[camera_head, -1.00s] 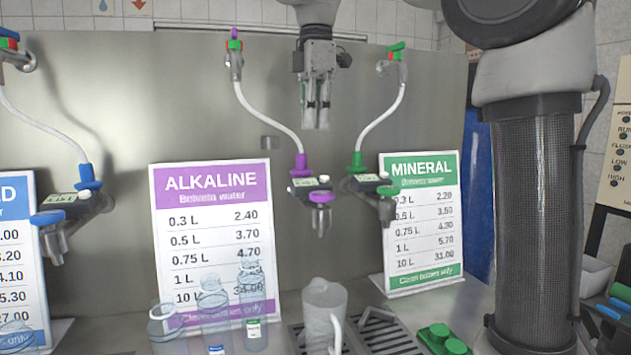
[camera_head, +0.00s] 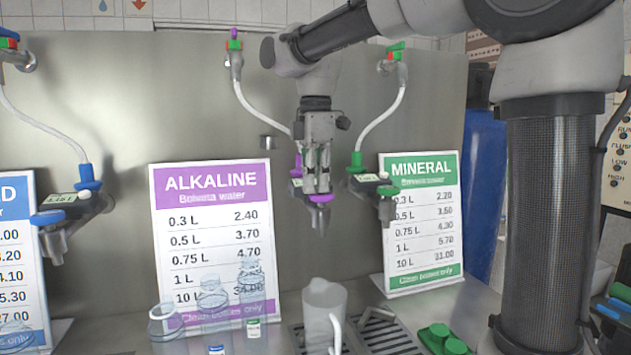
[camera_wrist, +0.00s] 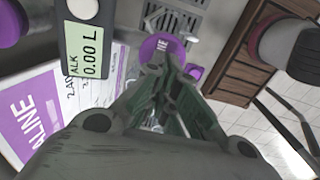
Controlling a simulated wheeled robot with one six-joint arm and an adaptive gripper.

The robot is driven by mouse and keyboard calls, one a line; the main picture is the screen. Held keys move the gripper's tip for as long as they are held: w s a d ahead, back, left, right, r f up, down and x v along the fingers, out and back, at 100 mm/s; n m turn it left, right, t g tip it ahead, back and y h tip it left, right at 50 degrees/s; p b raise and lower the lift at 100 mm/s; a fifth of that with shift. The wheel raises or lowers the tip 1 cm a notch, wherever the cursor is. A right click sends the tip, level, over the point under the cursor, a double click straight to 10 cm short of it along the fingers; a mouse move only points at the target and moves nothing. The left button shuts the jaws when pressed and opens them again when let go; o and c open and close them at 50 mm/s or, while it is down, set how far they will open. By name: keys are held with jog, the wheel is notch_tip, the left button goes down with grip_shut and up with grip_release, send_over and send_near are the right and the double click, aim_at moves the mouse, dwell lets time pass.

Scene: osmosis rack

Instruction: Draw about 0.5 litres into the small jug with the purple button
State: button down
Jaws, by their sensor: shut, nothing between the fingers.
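The small clear jug (camera_head: 324,305) stands upright on the drip tray under the alkaline tap, its handle toward the front right. The purple button (camera_wrist: 158,47) is on the tap and shows just beyond my fingertips in the wrist view; in the head view my gripper covers most of it. My gripper (camera_head: 317,190) points down, shut and empty, in front of the tap. It also shows in the wrist view (camera_wrist: 168,68). I cannot tell whether the fingertips touch the button. The tap's display (camera_wrist: 88,55) reads 0.00 L.
The ALKALINE sign (camera_head: 212,235) stands left, the MINERAL sign (camera_head: 421,220) right. The mineral tap (camera_head: 378,190) is close to the right of my gripper. Clear bottles (camera_head: 212,310) stand left of the jug. Green pieces (camera_head: 441,338) lie at its right. A blue-handled tap (camera_head: 70,210) is far left.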

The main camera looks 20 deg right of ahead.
jog(key=shift+f, duration=0.9)
dwell(7.1)
